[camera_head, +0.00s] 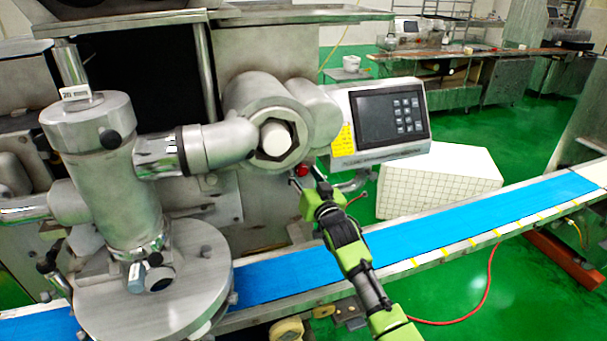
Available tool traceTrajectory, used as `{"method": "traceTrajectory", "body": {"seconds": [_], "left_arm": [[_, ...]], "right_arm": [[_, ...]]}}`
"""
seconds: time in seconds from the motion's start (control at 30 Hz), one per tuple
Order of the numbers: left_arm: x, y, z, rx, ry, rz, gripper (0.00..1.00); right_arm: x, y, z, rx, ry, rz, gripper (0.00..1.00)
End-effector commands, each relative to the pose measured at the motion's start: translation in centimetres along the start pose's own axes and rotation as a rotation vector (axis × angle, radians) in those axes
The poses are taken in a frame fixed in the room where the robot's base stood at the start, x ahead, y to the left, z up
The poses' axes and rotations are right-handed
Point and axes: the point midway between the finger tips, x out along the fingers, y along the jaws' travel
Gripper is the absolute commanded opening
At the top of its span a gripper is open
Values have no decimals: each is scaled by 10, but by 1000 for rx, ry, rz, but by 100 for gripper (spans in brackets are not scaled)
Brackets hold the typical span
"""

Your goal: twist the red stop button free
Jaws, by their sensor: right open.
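The red stop button (303,170) is a small red knob on the machine, just below and left of the control panel (390,115). My right gripper (307,179) comes up from the lower right and is at the button. Its dark fingers are open, with the tips close around or just below the button. I cannot tell whether they touch it. The lower part of the button is partly hidden by the fingers. My left gripper is not in view.
A blue conveyor belt (450,222) runs across below the button, under my right arm. The steel encrusting head (120,180) stands at the left. A white gridded box (440,180) sits behind the belt. A red hose (487,283) hangs at the lower right.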

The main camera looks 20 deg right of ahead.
Motion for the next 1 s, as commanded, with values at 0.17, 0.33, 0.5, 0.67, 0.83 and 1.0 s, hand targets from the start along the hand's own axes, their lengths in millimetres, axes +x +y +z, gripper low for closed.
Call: {"method": "traceTrajectory", "body": {"seconds": [0.17, 0.33, 0.5, 0.67, 0.83, 1.0], "left_arm": [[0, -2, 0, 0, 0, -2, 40], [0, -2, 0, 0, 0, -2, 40], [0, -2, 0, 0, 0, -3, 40], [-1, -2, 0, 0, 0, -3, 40], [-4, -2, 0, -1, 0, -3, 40], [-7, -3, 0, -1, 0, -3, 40]], "right_arm": [[0, 0, 0, 0, 0, 0, 44], [0, 0, 0, 0, 0, 0, 10], [0, 0, 0, 1, 0, 0, 5], [0, 0, 0, 20, 0, 0, 5], [0, -1, 0, 88, -1, 0, 5], [0, -1, -1, 206, -1, 0, 5]]}}
